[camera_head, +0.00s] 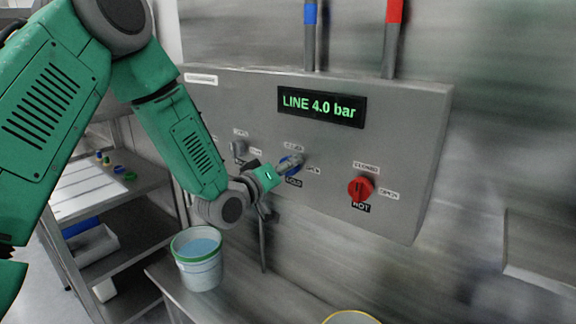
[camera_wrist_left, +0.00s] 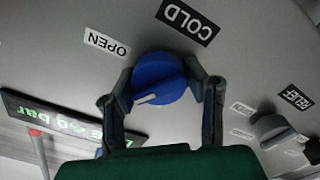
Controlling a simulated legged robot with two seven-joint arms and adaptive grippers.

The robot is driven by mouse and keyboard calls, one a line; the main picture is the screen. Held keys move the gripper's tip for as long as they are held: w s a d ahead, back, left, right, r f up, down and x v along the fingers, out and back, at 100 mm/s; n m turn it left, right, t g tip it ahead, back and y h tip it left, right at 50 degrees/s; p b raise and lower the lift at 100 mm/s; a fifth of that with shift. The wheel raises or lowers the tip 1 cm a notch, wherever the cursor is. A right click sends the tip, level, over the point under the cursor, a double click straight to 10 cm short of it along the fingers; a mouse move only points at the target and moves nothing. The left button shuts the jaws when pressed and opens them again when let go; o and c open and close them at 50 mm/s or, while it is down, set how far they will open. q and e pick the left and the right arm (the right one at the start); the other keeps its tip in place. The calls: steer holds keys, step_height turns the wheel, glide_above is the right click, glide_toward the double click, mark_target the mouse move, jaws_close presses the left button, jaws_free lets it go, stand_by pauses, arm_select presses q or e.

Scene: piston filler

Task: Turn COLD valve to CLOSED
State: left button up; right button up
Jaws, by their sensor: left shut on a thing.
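The blue COLD valve knob (camera_head: 291,164) is on the grey panel above its COLD label. My left gripper (camera_head: 279,169) reaches it from the left. In the left wrist view the two fingers of my left gripper (camera_wrist_left: 163,84) are shut on opposite sides of the blue knob (camera_wrist_left: 158,72). The knob's white pointer mark points to the lower left there, below the direction of the OPEN label (camera_wrist_left: 107,43). The CLOSED label (camera_head: 293,147) shows small and blurred above the knob in the head view. It is not seen in the wrist view. My right gripper is not in view.
The red HOT knob (camera_head: 360,188) is to the right and a grey knob (camera_head: 238,148) to the left. The display (camera_head: 321,105) reads LINE 4.0 bar. A bucket (camera_head: 199,266) stands below on the bench. A shelf cart (camera_head: 140,184) is at left.

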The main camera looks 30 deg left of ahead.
arm_select(q)
steer(key=n, duration=0.2)
steer(key=f+n, duration=0.1)
steer(key=shift+s+d+n, duration=0.3)
steer(key=shift+n+b, duration=0.55)
steer(key=shift+n, duration=0.95)
steer(key=o, duration=1.2)
steer(key=shift+c, duration=0.2)
steer(key=shift+a+r, duration=0.1)
steer(key=shift+a, duration=0.05)
